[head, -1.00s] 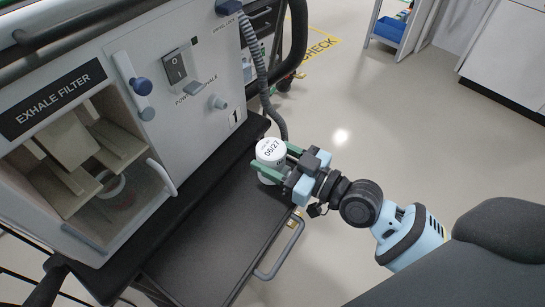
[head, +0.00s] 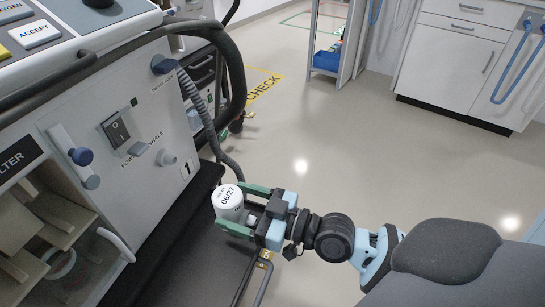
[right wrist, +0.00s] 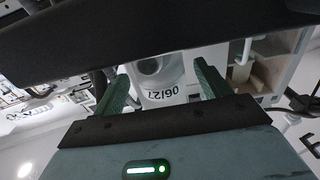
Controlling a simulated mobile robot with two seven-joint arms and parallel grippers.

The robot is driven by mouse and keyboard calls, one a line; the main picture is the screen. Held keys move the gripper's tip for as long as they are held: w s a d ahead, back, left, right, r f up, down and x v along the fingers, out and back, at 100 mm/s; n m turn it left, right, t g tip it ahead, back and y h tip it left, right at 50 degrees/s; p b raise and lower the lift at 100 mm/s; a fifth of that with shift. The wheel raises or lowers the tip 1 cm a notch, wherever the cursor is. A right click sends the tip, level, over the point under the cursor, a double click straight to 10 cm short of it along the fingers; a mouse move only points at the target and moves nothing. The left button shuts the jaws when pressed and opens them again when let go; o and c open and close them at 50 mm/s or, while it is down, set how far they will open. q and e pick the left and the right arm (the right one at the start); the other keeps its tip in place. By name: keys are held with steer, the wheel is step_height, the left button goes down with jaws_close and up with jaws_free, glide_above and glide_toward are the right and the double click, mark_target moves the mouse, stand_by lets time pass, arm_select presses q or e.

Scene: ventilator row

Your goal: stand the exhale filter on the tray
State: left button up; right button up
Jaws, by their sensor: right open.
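The exhale filter (head: 228,203), a white cylinder marked 06/27, stands upright at the far end of the dark tray (head: 207,272) in front of the ventilator. My right gripper (head: 236,208) is open, with its green fingers on either side of the filter. In the right wrist view the filter (right wrist: 162,78) sits between the two spread fingers, with gaps showing on both sides. The filter's base is partly hidden by the near finger. My left gripper is not in view.
The ventilator front (head: 140,140) and its open filter compartment (head: 40,240) are at the left. A ribbed hose (head: 200,110) hangs close behind the filter. A tray handle (head: 262,280) sticks out at the front. The floor to the right is clear.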

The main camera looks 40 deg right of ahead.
steer(key=v, duration=1)
steer(key=shift+p, duration=0.3)
stand_by(0.5)
steer(key=shift+c, duration=0.3)
